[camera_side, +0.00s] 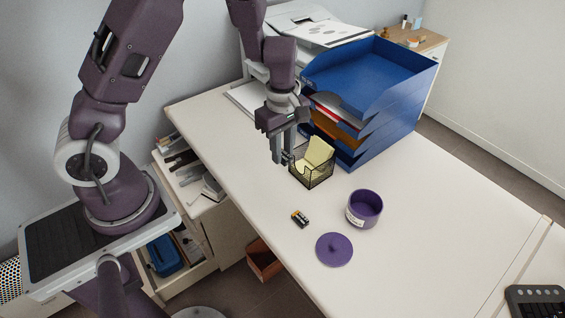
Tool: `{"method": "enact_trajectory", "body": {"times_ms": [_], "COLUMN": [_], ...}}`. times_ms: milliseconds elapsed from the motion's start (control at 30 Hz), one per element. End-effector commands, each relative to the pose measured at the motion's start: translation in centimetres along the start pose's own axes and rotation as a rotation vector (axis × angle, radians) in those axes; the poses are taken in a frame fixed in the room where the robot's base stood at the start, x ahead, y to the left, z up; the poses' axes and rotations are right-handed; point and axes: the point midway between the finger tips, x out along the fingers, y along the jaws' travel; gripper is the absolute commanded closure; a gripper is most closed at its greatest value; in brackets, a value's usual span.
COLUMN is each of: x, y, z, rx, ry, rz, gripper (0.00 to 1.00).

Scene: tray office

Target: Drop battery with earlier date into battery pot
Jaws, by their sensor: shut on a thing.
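My gripper (285,160) points down just left of the wire mesh holder, above the desk. It is shut on a small dark thing that looks like a battery, mostly hidden by the fingers. A dark battery with an orange-gold end (300,218) lies on the desk in front of the gripper; it may be more than one, and no date can be read. The purple battery pot (364,205) stands open to the right, with a white label on its side. Its round purple lid (334,249) lies flat in front of it.
The black mesh holder (313,178) with yellow notes stands close beside my gripper. Blue stacked trays (385,110) with papers rise behind it. A white printer (315,30) is at the back. The desk's (420,240) right side is clear. A dark keypad (537,298) is at the lower right.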

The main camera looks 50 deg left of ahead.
Motion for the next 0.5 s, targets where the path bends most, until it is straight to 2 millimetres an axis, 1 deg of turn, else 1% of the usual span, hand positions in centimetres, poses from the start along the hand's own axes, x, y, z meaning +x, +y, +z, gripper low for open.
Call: {"method": "enact_trajectory", "body": {"times_ms": [33,167,267,367,467,500], "x": [-0.3,-0.2,-0.1,-0.1,-0.1,-0.1], "y": [0.5,2.7,4.7,6.9,9.2,10.1], "z": [0.3,1.6,3.0,5.0,7.7,9.0], "rx": [0.001,-0.007,-0.013,-0.014,-0.016,-0.016], "ry": [0.0,-0.01,-0.017,-0.024,-0.029,-0.03], "rz": [0.003,0.01,0.016,0.019,0.021,0.02], "gripper": [1.0,1.0,1.0,1.0,1.0,1.0]}}
